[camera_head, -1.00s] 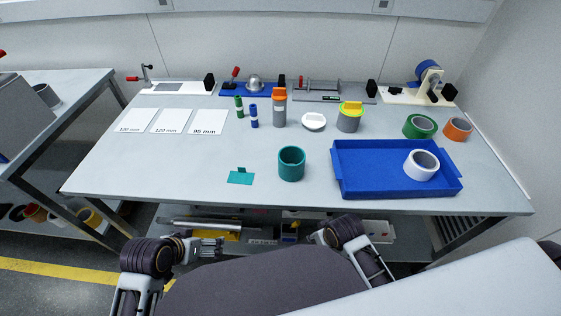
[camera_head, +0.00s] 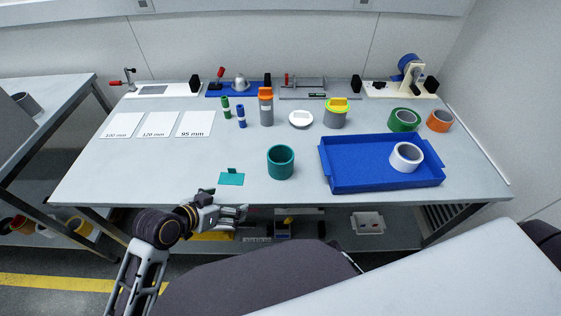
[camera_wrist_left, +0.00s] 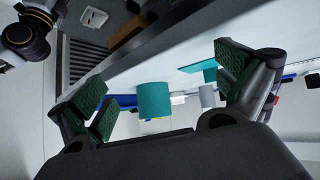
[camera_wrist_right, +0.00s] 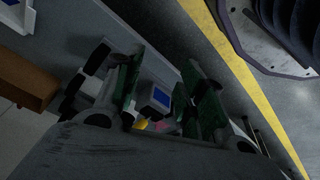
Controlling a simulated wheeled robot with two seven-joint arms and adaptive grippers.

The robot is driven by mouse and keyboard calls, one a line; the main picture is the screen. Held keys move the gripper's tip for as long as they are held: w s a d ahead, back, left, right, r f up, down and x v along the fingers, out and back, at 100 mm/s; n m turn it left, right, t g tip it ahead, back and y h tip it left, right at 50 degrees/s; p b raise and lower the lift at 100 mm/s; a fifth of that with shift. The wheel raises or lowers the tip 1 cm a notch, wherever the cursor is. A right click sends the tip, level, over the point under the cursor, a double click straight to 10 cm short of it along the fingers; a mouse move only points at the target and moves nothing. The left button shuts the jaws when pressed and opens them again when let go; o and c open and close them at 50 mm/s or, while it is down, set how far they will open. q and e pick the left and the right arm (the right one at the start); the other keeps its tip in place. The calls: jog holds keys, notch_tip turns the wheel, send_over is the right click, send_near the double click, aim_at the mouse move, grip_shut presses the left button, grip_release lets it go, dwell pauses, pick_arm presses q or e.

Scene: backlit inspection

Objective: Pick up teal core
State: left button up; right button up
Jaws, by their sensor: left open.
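The teal core (camera_head: 281,162), a short hollow cylinder, stands upright near the front middle of the table, left of the blue tray. In the left wrist view the teal core (camera_wrist_left: 154,99) shows between the spread fingers, some way beyond them. My left gripper (camera_head: 243,212) is open and empty at the table's front edge, left of and nearer than the core. My right gripper is not seen in the head view. In the right wrist view my right gripper (camera_wrist_right: 170,85) has its fingers apart with nothing held between them, facing the area below the table.
The blue tray (camera_head: 335,184) holds a white roll (camera_head: 406,157). A flat teal piece (camera_head: 231,179) lies left of the core. Green (camera_head: 404,120) and orange (camera_head: 439,121) rolls stand behind the tray. Grey cylinders and small bottles stand behind the core. The front left tabletop is clear.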

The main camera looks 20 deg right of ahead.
aim_at(270, 161)
pick_arm(q)
jog(key=d+r+m+h, duration=0.1)
jog(key=w+d+r+m+h, duration=0.1)
jog(key=d+r, duration=0.1)
jog(key=w+d+r+p, duration=0.1)
jog(key=d, duration=0.1)
jog(key=shift+w+d+r+m+h, duration=0.2)
jog(key=shift+w+r+m+h, duration=0.05)
jog(key=shift+r+m+h, duration=0.15)
jog(key=shift+w+d+r+m+g+h+p, duration=0.15)
jog(key=shift+w+d+r+m+h, duration=0.25)
jog(key=shift+r, duration=0.3)
jog(key=shift+w+d+r+m+g+h+p, duration=0.1)
jog(key=shift+w+d+r+m+h, duration=0.1)
jog(key=shift+w+d+r+h, duration=0.3)
jog(key=shift+w+d+r+m+g+h+p, duration=0.2)
jog(key=shift+w+d+r+m, duration=0.2)
jog(key=shift+r, duration=0.45)
pick_arm(e)
jog(key=s+d+f, duration=0.4)
jog(key=s+f, duration=0.5)
jog(key=s, duration=0.1)
jog(key=s+d+f+g, duration=0.1)
jog(key=s+d+f, duration=0.4)
jog(key=s+f, duration=0.4)
jog(key=shift+s+h, duration=0.4)
jog(key=shift+s, duration=0.4)
pick_arm(q)
jog(key=shift+w, duration=0.1)
